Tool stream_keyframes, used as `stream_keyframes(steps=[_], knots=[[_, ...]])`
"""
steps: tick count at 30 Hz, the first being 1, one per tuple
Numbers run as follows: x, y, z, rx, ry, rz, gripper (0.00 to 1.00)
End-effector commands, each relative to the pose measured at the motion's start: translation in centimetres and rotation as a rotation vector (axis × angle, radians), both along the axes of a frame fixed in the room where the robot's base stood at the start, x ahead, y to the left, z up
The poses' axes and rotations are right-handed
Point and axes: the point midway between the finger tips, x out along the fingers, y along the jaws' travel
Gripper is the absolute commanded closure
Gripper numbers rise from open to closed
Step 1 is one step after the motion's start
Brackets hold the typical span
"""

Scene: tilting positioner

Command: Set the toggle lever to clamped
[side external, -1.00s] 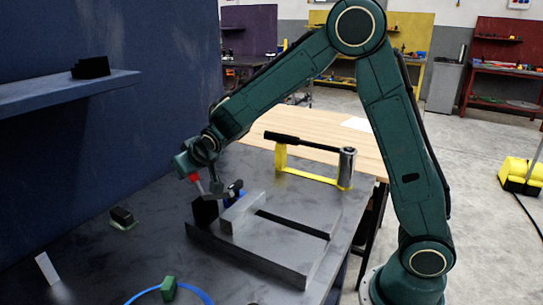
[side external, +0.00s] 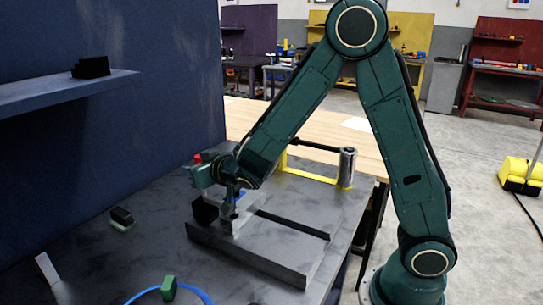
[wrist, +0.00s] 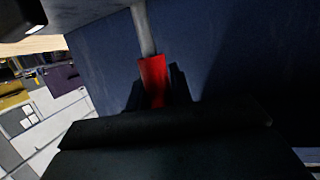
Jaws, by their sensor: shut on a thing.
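The toggle lever's red grip (wrist: 152,76) and its pale rod (wrist: 145,30) show in the wrist view. My gripper (wrist: 157,98) is shut on the red grip, with a dark finger on each side of it. A small red patch (side external: 198,158) shows just above my wrist there. The lever's rod and pivot are hidden in that view, so I cannot tell its exact angle.
A yellow bracket (side external: 312,176) and a metal cylinder (side external: 347,168) stand behind the fixture. A dark block (side external: 121,216) lies to the left. A blue wall (side external: 110,130) with a shelf (side external: 60,92) rises behind.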

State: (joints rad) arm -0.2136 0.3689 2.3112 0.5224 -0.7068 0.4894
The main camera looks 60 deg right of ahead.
Motion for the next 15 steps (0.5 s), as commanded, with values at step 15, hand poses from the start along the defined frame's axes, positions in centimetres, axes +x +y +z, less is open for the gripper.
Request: stream_keyframes(steps=[15], knots=[[-0.11,0.01,-0.02,0.0,-0.006,0.001,0.61]])
